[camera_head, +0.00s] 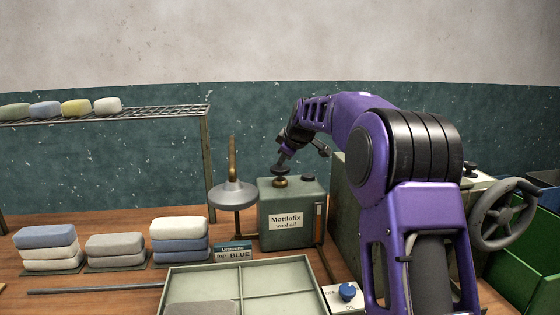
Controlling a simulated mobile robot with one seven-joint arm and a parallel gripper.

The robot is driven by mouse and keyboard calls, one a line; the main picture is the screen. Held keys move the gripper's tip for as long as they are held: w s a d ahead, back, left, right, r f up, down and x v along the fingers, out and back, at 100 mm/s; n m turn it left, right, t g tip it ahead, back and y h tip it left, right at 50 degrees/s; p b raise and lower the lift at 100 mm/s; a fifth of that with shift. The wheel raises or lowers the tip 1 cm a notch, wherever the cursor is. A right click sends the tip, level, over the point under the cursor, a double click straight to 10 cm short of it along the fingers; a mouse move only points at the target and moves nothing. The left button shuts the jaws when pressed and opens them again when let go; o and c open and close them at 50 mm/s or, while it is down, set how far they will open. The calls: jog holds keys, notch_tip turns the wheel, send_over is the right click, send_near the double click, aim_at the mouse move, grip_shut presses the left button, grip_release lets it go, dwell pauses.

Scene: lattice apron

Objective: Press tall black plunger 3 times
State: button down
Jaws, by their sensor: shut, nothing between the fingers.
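A green-grey can labelled "Mottlefix wool oil" (292,205) stands on the wooden bench. On its top left is a black plunger cap (280,171) above a brass collar. A lower black cap (308,179) sits to its right on the can. My purple arm reaches in from the right. My gripper (282,161) is shut and points down at the plunger cap, with its tips at or just above it. I cannot tell whether they touch.
A grey lamp-like disc on a brass post (233,196) stands close left of the can. A divided tray (244,289) lies in front. Stacked felt blocks (180,233) sit left. A handwheel (502,214) and green bin (527,262) are at right.

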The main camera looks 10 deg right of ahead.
aim_at(282, 168)
jog(key=shift+f, duration=0.35)
jog(key=shift+r+p, duration=1.6)
jog(key=shift+r, duration=0.6)
notch_tip(282, 168, up, 5)
jog(key=p, duration=0.4)
